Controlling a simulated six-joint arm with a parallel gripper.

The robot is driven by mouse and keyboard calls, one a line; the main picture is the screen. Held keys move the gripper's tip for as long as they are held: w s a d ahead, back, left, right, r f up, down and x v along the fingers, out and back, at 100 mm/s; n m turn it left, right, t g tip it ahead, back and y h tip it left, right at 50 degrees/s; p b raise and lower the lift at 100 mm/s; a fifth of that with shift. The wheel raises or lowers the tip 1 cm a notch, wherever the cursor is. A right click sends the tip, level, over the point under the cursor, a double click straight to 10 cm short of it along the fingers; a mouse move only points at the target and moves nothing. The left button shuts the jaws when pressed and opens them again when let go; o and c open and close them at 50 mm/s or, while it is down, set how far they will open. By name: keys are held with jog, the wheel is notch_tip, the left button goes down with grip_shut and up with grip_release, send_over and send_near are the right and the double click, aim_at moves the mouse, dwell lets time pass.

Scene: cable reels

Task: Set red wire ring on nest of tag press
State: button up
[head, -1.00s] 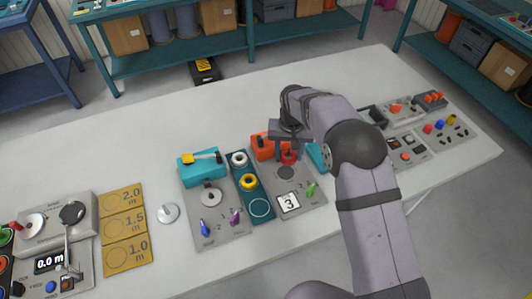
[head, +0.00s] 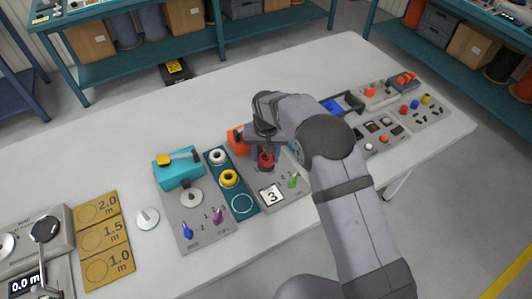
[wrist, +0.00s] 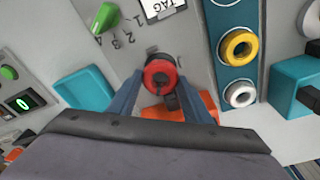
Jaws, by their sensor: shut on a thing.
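The red wire ring (wrist: 160,74) is between my gripper's two fingers (wrist: 160,84) in the wrist view, and the gripper is shut on it. In the head view the red ring (head: 266,160) hangs under my gripper (head: 265,148), over the tag press plate (head: 251,193). The nest is hidden under the ring in both views. I cannot tell whether the ring touches it.
A teal rack (head: 215,173) left of the press holds a white ring (head: 217,156) and a yellow ring (head: 228,178); its front circle is empty. A teal-topped machine (head: 178,167) stands further left. Other panels (head: 383,130) stand to the right. The back of the table is clear.

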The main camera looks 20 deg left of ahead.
jog(key=shift+f, duration=0.15)
jog(key=shift+f+b, duration=0.75)
jog(key=shift+f, duration=0.15)
jog(key=o, duration=1.2)
jog(key=shift+r, duration=0.1)
notch_tip(320, 180, up, 8)
jog(key=p, duration=0.5)
